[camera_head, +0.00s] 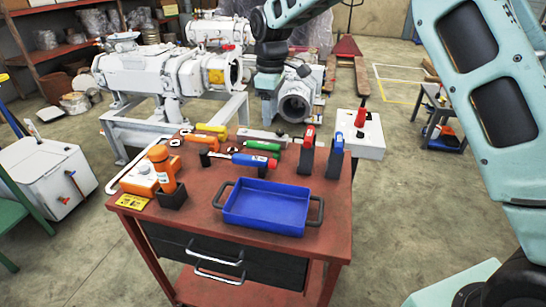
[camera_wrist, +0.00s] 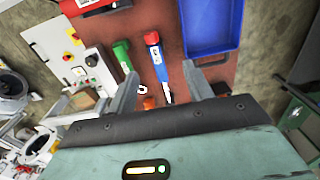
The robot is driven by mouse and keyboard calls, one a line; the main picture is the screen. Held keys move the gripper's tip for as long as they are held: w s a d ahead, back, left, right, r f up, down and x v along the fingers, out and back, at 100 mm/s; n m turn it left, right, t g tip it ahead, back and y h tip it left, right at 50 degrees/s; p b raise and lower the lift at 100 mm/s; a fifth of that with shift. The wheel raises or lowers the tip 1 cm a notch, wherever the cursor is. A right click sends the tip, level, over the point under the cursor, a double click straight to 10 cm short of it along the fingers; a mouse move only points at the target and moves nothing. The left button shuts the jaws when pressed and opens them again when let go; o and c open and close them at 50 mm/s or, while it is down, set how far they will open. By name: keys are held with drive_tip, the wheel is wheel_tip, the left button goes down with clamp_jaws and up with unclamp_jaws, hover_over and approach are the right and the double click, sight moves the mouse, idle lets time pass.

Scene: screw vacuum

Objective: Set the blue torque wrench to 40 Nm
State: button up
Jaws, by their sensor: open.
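The blue torque wrench (camera_head: 249,159) lies on the red table, its blue handle ending in a red cap at the right. In the wrist view the wrench (camera_wrist: 159,65) shows between my two fingers, red cap pointing up in the picture. My gripper (camera_head: 267,115) hangs above the back of the table, open and empty; its fingers also show in the wrist view (camera_wrist: 160,82). They look apart from the wrench, which lies below them. The setting on the wrench is too small to read.
A green-handled tool (camera_head: 262,145) lies beside the wrench, with yellow (camera_head: 212,128) and orange (camera_head: 202,139) ones behind. A blue tray (camera_head: 263,223) stands in front. Red (camera_head: 309,137) and blue (camera_head: 337,144) tools stand upright at the right.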

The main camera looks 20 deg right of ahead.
sight(273, 160)
drive_tip(key=f+p, duration=0.1)
drive_tip(key=f, duration=0.5)
drive_tip(key=w+f+p, duration=0.1)
drive_tip(key=f, duration=0.4)
drive_tip(key=d+f+p, duration=0.1)
drive_tip(key=f, duration=0.5)
drive_tip(key=shift+w+f, duration=0.2)
drive_tip(key=shift+f, duration=0.1)
drive_tip(key=c, duration=1)
